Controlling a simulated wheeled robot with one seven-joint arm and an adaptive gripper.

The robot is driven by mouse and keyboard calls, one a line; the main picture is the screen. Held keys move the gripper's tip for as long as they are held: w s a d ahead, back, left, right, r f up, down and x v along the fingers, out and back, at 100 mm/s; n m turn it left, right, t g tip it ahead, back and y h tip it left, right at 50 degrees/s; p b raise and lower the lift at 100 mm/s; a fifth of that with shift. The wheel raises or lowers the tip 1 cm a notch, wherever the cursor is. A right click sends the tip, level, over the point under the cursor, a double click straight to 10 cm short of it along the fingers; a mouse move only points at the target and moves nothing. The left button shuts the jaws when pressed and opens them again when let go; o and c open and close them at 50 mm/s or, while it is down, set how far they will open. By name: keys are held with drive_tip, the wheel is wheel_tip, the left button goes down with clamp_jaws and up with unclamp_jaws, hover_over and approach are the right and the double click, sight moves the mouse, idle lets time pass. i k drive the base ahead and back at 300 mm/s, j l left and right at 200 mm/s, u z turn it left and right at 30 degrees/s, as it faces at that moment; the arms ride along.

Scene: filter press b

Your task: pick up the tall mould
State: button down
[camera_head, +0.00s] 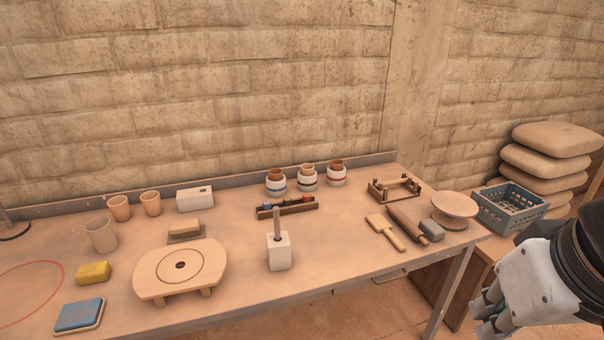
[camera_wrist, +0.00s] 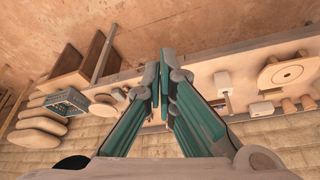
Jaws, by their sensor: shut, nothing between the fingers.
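A white upright block (camera_head: 279,252) with a wooden stick rising from its top stands near the front middle of the table; it is the taller of two white blocks. It also shows in the wrist view (camera_wrist: 222,80). A lower, wider white block (camera_head: 195,200) with a dark hole stands at the back left. No label tells which is the tall mould; the upright one fits best. My gripper (camera_head: 484,312) is at the lower right, beyond the table's right end and well apart from both blocks. In the wrist view its fingers (camera_wrist: 164,75) are together and empty.
On the table (camera_head: 335,262), a round wooden wheel (camera_head: 205,262) stands left of the upright block. A dark rack (camera_head: 288,207) and several jars are behind it. A blue crate (camera_head: 511,207) and stacked sacks (camera_head: 545,165) stand far right.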

sight(278, 253)
drive_tip(key=i+j, duration=0.2)
drive_tip(key=j, duration=0.25)
drive_tip(key=i+j, duration=0.2)
drive_tip(key=j, duration=0.2)
drive_tip(key=i+j+u, duration=0.1)
drive_tip(key=i+j, duration=0.15)
drive_tip(key=j, duration=0.2)
